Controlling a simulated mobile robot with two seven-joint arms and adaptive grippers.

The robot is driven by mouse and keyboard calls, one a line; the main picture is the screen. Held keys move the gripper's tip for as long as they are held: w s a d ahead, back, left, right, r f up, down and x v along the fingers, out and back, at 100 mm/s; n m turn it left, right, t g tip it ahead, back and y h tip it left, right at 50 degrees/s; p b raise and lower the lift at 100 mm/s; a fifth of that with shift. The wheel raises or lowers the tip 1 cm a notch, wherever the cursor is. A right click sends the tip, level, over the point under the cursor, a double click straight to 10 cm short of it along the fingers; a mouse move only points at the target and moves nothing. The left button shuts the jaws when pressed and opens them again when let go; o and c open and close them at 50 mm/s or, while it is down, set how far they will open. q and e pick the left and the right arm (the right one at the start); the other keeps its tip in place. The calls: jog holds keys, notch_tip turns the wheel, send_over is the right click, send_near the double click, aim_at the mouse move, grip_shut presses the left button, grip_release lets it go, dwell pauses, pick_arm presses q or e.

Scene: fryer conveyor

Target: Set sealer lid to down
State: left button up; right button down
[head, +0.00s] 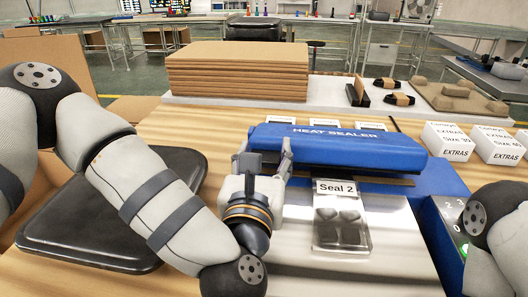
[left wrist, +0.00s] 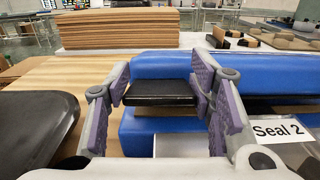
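The blue heat sealer lid (head: 345,147) stands raised above its blue base (head: 440,180), with a gap along the front. In the left wrist view the lid (left wrist: 162,66) shows a dark underside, with the blue base (left wrist: 135,130) below it. My left gripper (head: 264,155) is at the left end of the lid's front, fingers spread. The left wrist view shows the open fingers (left wrist: 163,78) with part of the lid seen between them and nothing gripped; contact cannot be told. My right arm shows at the right edge, but its gripper is out of view.
A clear bag labelled Seal 2 (head: 340,232) lies on the metal plate (head: 385,262) before the sealer. A black tray (head: 100,245) is left of my gripper. White Extras boxes (head: 447,142) stand right. A control panel with a green button (head: 463,248) is near my right arm.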

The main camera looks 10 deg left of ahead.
pick_arm(q)
jog(key=o, duration=0.5)
jog(key=shift+f, duration=0.1)
jog(key=shift+c, duration=0.2)
notch_tip(320, 180, up, 10)
